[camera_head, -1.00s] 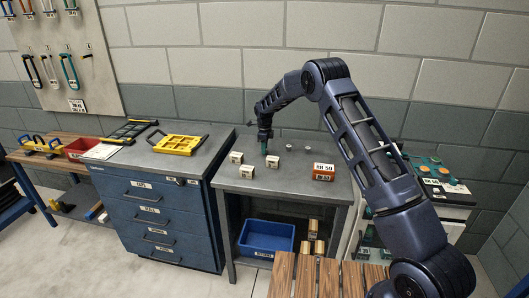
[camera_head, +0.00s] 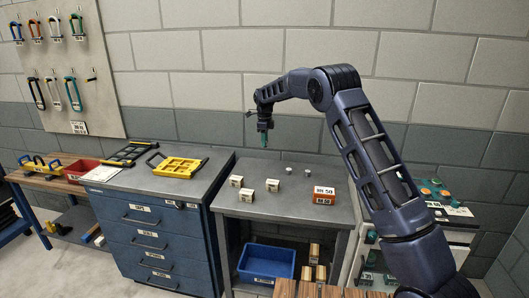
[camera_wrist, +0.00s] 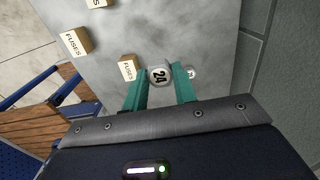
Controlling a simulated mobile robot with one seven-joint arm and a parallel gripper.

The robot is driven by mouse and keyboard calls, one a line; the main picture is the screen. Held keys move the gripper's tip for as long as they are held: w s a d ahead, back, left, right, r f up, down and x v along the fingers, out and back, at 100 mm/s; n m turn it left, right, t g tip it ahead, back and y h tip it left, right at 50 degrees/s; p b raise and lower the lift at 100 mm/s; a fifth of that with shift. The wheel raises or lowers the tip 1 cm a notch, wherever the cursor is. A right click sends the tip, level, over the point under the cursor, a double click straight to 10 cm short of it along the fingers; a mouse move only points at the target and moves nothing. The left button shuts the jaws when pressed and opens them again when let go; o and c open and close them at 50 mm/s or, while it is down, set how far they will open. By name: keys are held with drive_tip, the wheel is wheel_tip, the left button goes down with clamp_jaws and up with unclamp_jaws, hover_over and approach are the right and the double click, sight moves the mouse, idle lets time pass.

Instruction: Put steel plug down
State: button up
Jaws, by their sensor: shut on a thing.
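My gripper (camera_head: 264,139) is raised above the back of the grey bench (camera_head: 295,208). The held plug is too small to make out in the head view. Two small round plugs (camera_head: 284,170) (camera_head: 308,172) stand on the bench to the right of my gripper. One small round top also shows beside the right finger in the wrist view (camera_wrist: 191,73).
Several small cream fuse boxes (camera_head: 272,185) stand at the bench's left half. A blue bin (camera_head: 266,262) is below.

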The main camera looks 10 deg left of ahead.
wheel_tip(320, 180, up, 2)
drive_tip(key=w+d, duration=0.3)
drive_tip(key=d, duration=1.4)
drive_tip(key=w+d, duration=0.3)
drive_tip(key=d, duration=1.4)
wheel_tip(320, 180, down, 19)
drive_tip(key=shift+f, duration=0.1)
drive_tip(key=shift+f, duration=0.1)
drive_tip(key=o, duration=1)
